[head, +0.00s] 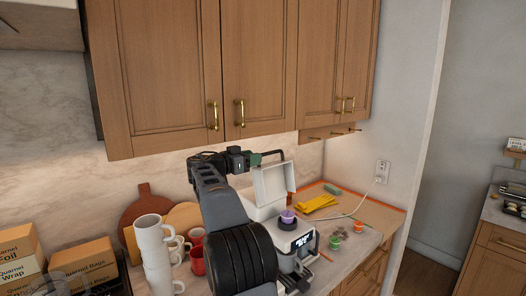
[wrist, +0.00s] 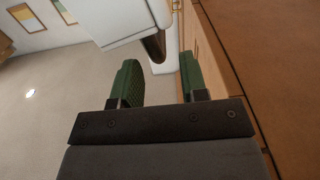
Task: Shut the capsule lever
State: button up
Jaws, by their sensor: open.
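The white capsule machine stands on the counter with its lid (head: 273,184) raised. A dark lever bar (head: 275,152) shows at the top of the raised lid. A purple capsule (head: 287,215) sits at the machine's top opening. My gripper (head: 256,158) is beside the upper left of the lid, close to the lever. In the wrist view my gripper (wrist: 158,78) is open, its two green fingers apart. A dark rounded part (wrist: 154,45), perhaps the lever, lies beyond and between the fingertips, next to a white panel (wrist: 112,22). Contact cannot be told. My arm hides the machine's left side.
Stacked white mugs (head: 150,240) and a red mug (head: 197,261) stand left of my arm. Boxes (head: 83,260) are farther left. A yellow cloth (head: 316,204) and small green-topped pots (head: 335,243) lie right of the machine. Wall cabinets (head: 260,65) hang above.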

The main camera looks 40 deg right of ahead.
aim_at(264, 155)
jog(key=shift+s+d+p, duration=0.15)
jog(key=shift+d+p, duration=0.3)
jog(key=shift+d, duration=0.85)
jog(key=shift+s+d+p, duration=0.15)
jog(key=shift+d+p, duration=0.25)
jog(key=shift+d, duration=0.85)
jog(key=shift+c, duration=0.4)
grip_shut()
jog(key=shift+a, duration=0.15)
